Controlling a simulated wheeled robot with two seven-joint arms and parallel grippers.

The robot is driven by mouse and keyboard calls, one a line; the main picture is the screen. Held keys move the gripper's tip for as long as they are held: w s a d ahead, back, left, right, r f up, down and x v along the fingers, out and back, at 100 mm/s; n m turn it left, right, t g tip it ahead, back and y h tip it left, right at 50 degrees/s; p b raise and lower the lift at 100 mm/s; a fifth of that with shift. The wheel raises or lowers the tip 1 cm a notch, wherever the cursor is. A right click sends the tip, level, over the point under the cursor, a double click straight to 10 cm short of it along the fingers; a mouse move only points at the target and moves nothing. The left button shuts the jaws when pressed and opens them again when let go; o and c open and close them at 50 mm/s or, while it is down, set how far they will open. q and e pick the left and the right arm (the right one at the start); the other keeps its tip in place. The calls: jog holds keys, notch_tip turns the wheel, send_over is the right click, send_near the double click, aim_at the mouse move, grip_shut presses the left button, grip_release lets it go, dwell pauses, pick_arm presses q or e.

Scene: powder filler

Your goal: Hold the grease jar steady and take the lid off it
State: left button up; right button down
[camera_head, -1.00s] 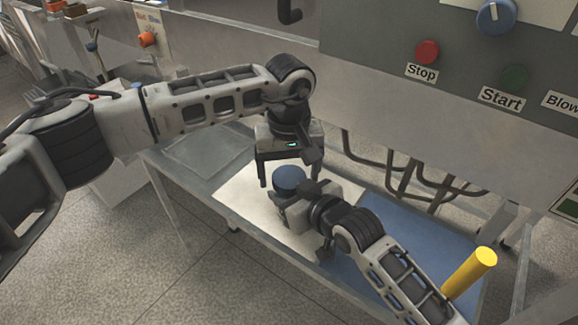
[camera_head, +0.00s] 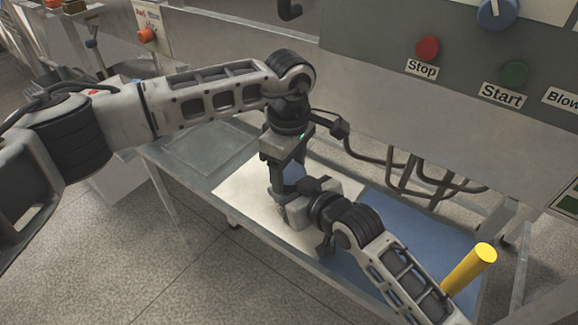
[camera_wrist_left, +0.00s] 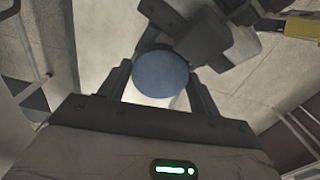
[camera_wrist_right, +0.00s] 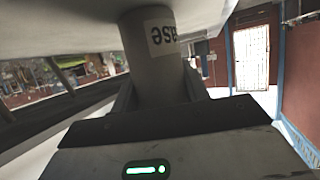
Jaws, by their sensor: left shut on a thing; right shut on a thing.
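The grease jar (camera_wrist_right: 155,55) is a grey cylinder with a white label, reading "ase" upside down, in the right wrist view. My right gripper (camera_wrist_right: 155,90) is shut on the jar's body. The blue round lid (camera_wrist_left: 161,75) shows from above in the left wrist view, between the two fingers of my left gripper (camera_wrist_left: 161,92), which is shut on it. In the head view the lid (camera_head: 292,172) is partly hidden by the left gripper (camera_head: 284,180), which points down from above. The right gripper hides most of the jar there.
The jar is over a pale mat (camera_head: 242,192) on the metal bench, with a blue mat (camera_head: 415,235) to the right. A yellow cylinder (camera_head: 470,268) stands at the right. Bent metal tubes (camera_head: 415,180) and the machine panel with buttons (camera_head: 427,48) are behind.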

pick_arm(q)
jog(key=o, duration=1.1)
jog(key=shift+r, duration=0.1)
notch_tip(320, 180, up, 4)
jog(key=shift+r, duration=0.15)
jog(key=shift+c, duration=0.6)
notch_tip(320, 180, up, 3)
jog(key=m, duration=0.5)
jog(key=shift+f, duration=0.2)
notch_tip(320, 180, down, 7)
jog(key=shift+f, duration=0.2)
